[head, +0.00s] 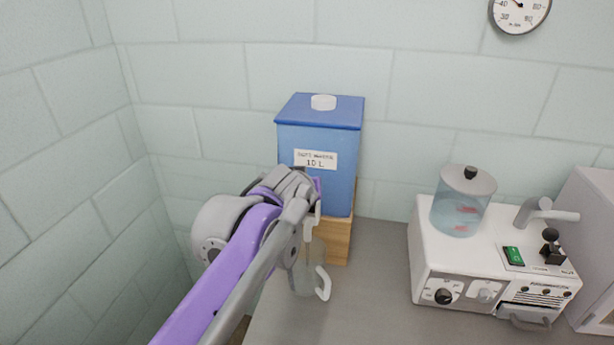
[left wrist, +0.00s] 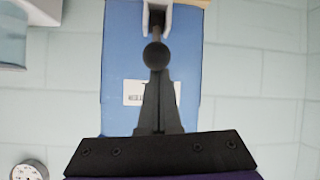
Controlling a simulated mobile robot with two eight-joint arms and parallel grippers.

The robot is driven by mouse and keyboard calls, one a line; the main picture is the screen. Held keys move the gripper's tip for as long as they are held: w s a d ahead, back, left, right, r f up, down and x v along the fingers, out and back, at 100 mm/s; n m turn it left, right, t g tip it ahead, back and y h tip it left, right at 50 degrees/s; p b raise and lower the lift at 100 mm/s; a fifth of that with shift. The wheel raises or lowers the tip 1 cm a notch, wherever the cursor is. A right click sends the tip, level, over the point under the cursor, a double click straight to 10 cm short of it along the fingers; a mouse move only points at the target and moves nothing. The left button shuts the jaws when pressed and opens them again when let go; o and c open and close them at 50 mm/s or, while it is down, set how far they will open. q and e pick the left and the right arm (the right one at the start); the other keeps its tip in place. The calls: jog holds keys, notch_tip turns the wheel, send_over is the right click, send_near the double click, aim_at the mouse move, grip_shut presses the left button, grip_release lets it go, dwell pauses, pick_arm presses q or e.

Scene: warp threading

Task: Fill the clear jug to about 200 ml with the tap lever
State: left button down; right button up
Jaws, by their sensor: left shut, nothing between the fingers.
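The clear jug (head: 303,279) stands on the grey counter below the front of a blue 10 L water container (head: 343,170), its white handle to the right. Its upper part is partly hidden by my left arm, and I cannot make out a water level. My left gripper (head: 314,203) is at the container's front and hides the tap in the head view. In the left wrist view my left gripper (left wrist: 156,76) is shut and empty, its tips at a dark round knob (left wrist: 155,54), seemingly the tap lever's. Whether they touch is unclear. My right gripper is out of view.
The container sits on a wooden block (head: 340,239). To the right stands a white appliance (head: 426,265) with a clear lidded vessel (head: 458,205), a green switch and a grey spout. Counter between jug and appliance is clear. Tiled walls close off the back and left.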

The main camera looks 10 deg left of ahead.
pick_arm(q)
jog(key=shift+s+f+p, duration=0.35)
jog(key=shift+s+f, duration=0.05)
jog(key=shift+s, duration=0.2)
jog(key=shift+f, duration=0.15)
dwell(1.5)
jog(key=shift+s, duration=0.15)
